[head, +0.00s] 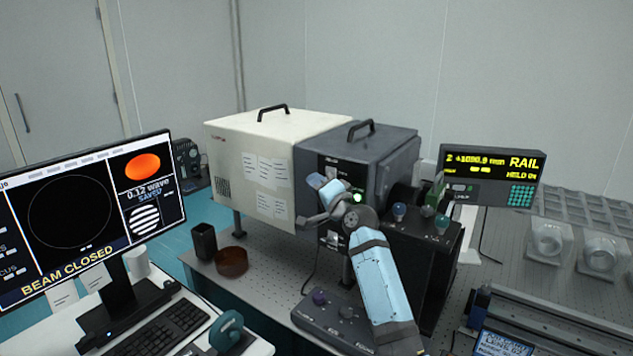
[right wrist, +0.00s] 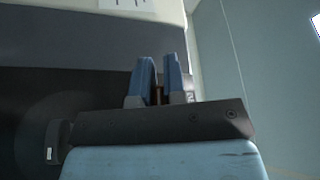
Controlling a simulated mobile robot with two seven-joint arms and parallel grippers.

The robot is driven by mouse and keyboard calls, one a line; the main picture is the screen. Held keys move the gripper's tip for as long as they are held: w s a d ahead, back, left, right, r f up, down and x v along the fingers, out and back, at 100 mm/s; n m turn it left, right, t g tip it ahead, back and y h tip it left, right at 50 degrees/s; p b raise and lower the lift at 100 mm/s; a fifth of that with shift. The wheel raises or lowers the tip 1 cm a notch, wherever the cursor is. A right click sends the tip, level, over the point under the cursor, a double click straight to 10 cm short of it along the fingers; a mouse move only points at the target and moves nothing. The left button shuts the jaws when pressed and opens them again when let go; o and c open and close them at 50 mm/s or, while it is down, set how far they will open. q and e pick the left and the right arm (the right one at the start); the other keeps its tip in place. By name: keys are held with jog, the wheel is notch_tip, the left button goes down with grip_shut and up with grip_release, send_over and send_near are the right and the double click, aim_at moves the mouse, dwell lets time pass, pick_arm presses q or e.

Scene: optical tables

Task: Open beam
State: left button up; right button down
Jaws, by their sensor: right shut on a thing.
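The monitor (head: 92,220) at the left reads "BEAM CLOSED" in yellow, beside a dark round field. The instrument is a cream box (head: 228,158) joined to a dark grey box (head: 345,150), with a green light (head: 357,198) on the grey front. My right gripper (head: 320,184) is at the front of the grey box. In the right wrist view its two blue fingers (right wrist: 160,85) are close together on a thin brownish part (right wrist: 157,94), perhaps a small lever. The fingers hide most of that part. My left gripper is not in view.
A control box with knobs (head: 330,318) stands below my right arm. A black cup (head: 204,241) and a brown dish (head: 232,262) stand on the perforated table. A rail readout (head: 490,175) and mounted lenses (head: 550,242) are at the right. A keyboard (head: 160,328) is front left.

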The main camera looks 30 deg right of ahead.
pick_arm(q)
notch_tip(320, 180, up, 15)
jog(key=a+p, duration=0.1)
jog(key=p, duration=1.6)
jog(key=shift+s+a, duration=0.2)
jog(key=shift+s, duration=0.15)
pick_arm(e)
notch_tip(320, 180, up, 3)
jog(key=m+g, duration=0.2)
jog(key=m, duration=0.3)
jog(key=m+g, duration=0.2)
jog(key=m, duration=0.3)
jog(key=shift+m, duration=0.3)
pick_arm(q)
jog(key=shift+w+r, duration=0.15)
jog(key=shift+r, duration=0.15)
pick_arm(e)
jog(key=c, duration=1.2)
grip_release()
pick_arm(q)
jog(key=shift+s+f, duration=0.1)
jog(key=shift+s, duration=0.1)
